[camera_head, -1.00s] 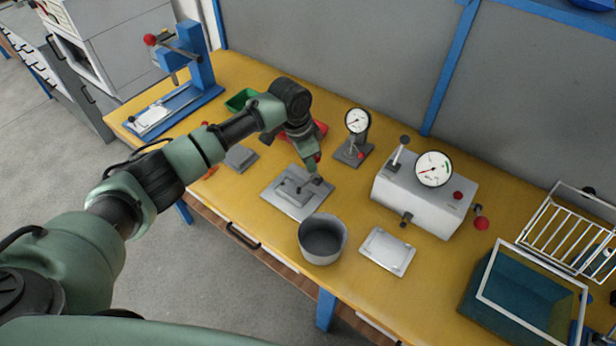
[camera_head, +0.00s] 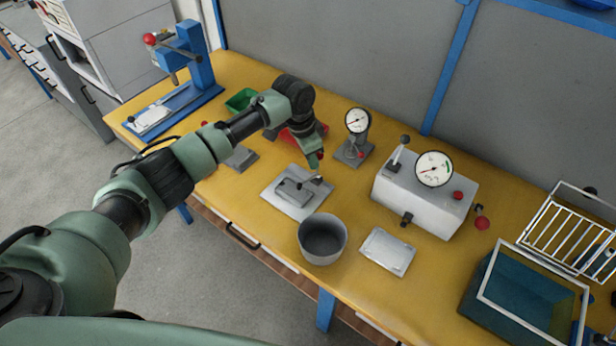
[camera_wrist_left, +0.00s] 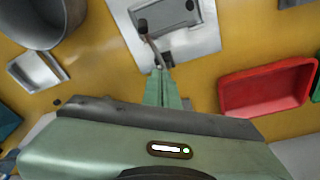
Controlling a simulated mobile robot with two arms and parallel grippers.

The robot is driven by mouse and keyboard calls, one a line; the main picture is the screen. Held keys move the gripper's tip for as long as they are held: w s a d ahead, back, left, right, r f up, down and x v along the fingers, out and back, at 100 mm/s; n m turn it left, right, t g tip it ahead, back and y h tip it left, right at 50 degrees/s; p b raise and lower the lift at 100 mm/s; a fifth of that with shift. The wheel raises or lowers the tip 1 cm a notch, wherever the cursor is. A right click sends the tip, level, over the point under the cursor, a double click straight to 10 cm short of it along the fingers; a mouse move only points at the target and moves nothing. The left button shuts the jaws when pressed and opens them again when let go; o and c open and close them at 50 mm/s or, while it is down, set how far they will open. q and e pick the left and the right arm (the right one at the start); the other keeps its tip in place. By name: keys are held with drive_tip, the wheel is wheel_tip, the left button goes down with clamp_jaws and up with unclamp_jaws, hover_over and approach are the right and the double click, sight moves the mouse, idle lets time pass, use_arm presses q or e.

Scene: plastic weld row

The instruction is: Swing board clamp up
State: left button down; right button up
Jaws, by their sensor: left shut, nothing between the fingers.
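The board clamp (camera_head: 309,183) is a small lever with a dark tip on a light grey base plate (camera_head: 287,207), beside a grey block (camera_head: 292,190). In the wrist view the clamp lever (camera_wrist_left: 151,42) slants from the block toward my fingertips, and the plate (camera_wrist_left: 207,32) lies under it. My left gripper (camera_head: 316,161) is shut and empty, pointing down just behind and above the clamp. In the wrist view its green fingers (camera_wrist_left: 161,76) are together, near the lever's end. Whether they touch it I cannot tell. My right gripper is not in view.
A grey pot (camera_head: 323,239) stands in front of the plate. A dial gauge on a stand (camera_head: 357,124) is right of my gripper, and a grey dial box (camera_head: 424,198) stands farther right. A red bin (camera_wrist_left: 265,92) lies behind my wrist. A metal tray (camera_head: 388,252) is beside the pot.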

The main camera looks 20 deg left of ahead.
use_arm(q)
drive_tip(key=shift+w, duration=0.1)
drive_tip(key=shift+w+d+f, duration=0.1)
drive_tip(key=shift+w+d, duration=0.05)
drive_tip(key=shift+w, duration=0.2)
drive_tip(key=shift+w+d+f+b, duration=0.15)
drive_tip(key=shift+w+b, duration=0.1)
drive_tip(key=shift+b, duration=0.05)
idle(0.3)
drive_tip(key=shift+w+d+f+b, duration=0.1)
drive_tip(key=shift+w+f+b, duration=0.2)
drive_tip(key=shift+b, duration=0.15)
drive_tip(key=shift+w, duration=0.15)
drive_tip(key=shift+r, duration=0.1)
